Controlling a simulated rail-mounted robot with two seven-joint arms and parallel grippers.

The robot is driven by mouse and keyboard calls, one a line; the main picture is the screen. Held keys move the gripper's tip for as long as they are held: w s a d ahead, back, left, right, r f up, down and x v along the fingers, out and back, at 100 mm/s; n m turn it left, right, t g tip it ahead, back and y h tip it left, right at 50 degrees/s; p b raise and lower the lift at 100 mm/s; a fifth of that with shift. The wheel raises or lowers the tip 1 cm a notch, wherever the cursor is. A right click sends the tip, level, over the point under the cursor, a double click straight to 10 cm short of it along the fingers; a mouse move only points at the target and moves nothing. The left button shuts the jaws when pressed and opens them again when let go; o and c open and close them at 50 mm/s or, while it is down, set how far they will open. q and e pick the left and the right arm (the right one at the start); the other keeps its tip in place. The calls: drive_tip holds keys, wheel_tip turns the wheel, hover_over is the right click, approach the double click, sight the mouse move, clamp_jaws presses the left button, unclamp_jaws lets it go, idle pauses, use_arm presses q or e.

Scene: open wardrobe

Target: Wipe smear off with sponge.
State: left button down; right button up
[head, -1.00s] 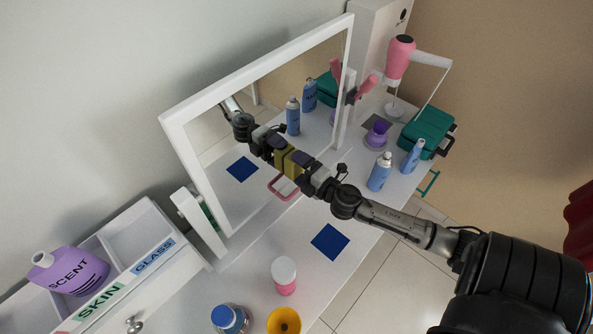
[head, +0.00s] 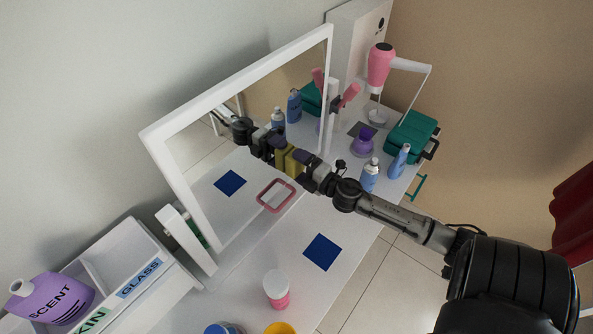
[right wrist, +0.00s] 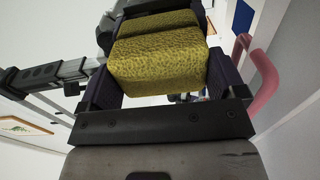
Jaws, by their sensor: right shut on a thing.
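My right gripper (head: 301,163) is shut on a yellow sponge (right wrist: 157,60) and holds it up to the glass of a white-framed mirror (head: 212,200). The sponge (head: 294,160) and its reflection sit almost face to face in the head view. In the right wrist view they also meet or nearly meet; I cannot tell whether the sponge touches the glass. I cannot make out a distinct smear; the area behind the sponge is hidden. My left gripper is not in view.
A pink rounded ring (head: 276,196) is just below the gripper at the mirror's lower edge. Blue bottles (head: 370,175), a purple container (head: 364,141) and a green case (head: 411,136) stand to the right. A pink-and-white jar (head: 277,289) stands in front.

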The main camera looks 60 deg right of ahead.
sight(247, 199)
drive_tip(key=shift+d+r, duration=0.15)
drive_tip(key=shift+d, duration=0.1)
drive_tip(key=shift+a+p, duration=0.6)
drive_tip(key=shift+a, duration=0.15)
drive_tip(key=shift+w+a+p, duration=0.2)
drive_tip(key=shift+a+p, duration=0.25)
drive_tip(key=shift+a, duration=0.7)
drive_tip(key=shift+w+a+p, duration=0.15)
drive_tip(key=shift+a+p, duration=0.25)
drive_tip(key=shift+a, duration=0.7)
drive_tip(key=shift+w+a+p, duration=0.15)
drive_tip(key=shift+a+p, duration=0.3)
drive_tip(key=shift+a, duration=1.05)
drive_tip(key=shift+w+a+p, duration=0.15)
drive_tip(key=shift+a+p, duration=0.05)
drive_tip(key=shift+a, duration=0.95)
drive_tip(key=shift+w+a+p, duration=0.15)
drive_tip(key=shift+a+p, duration=0.05)
drive_tip(key=shift+a, duration=0.95)
drive_tip(key=shift+w+a, duration=0.2)
drive_tip(key=shift+a, duration=2.1)
drive_tip(key=shift+w+a, duration=0.1)
drive_tip(key=shift+a, duration=1.2)
drive_tip(key=shift+d, duration=0.1)
